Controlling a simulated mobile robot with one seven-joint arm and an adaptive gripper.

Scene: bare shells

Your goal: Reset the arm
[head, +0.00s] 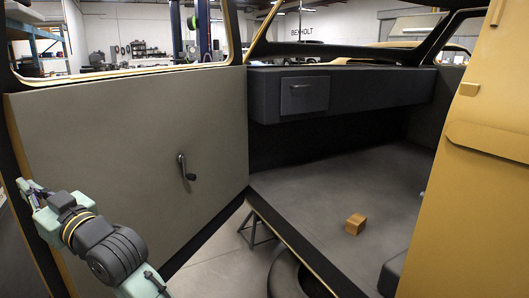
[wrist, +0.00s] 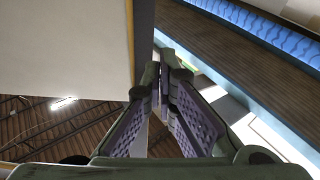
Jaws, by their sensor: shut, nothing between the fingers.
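My arm reaches up from the bottom left of the head view. My gripper (head: 27,188) is at the far left, in front of the lower left edge of the open grey door panel (head: 110,160). In the wrist view the two purple-padded fingers of my gripper (wrist: 160,68) meet at their tips. It is shut and nothing shows between the fingers. I cannot tell whether it touches the door.
A window crank (head: 185,168) sticks out from the door. A wooden block (head: 355,224) lies on the grey cabin floor (head: 320,185). A dark dashboard (head: 370,90) with a glovebox (head: 304,95) spans the cabin. A yellow panel (head: 480,200) stands at the right.

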